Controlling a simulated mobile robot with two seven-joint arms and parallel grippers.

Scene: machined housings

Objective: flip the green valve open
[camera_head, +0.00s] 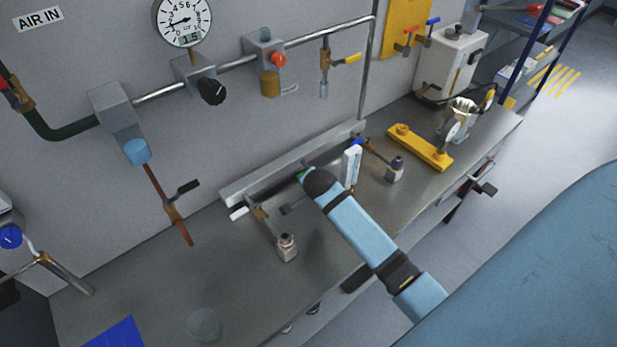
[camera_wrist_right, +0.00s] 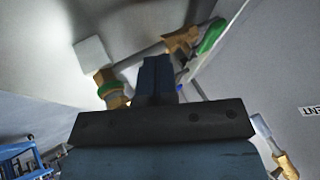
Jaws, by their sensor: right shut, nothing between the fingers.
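The green valve lever (camera_wrist_right: 212,36) shows in the right wrist view at the upper right, attached to a brass valve body (camera_wrist_right: 181,40) on a pipe. My right gripper (camera_wrist_right: 156,64) is shut and empty, with its dark fingers just below and left of the lever. I cannot tell whether the fingers touch the valve. A brass fitting with a green band (camera_wrist_right: 110,89) is left of the fingers. In the head view my right arm reaches the rail at the back of the bench and hides the gripper; a small green bit (camera_head: 303,175) shows at its end. My left gripper is not in view.
A black-handled valve (camera_head: 178,200) hangs left of my arm. The front left of the bench is mostly clear.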

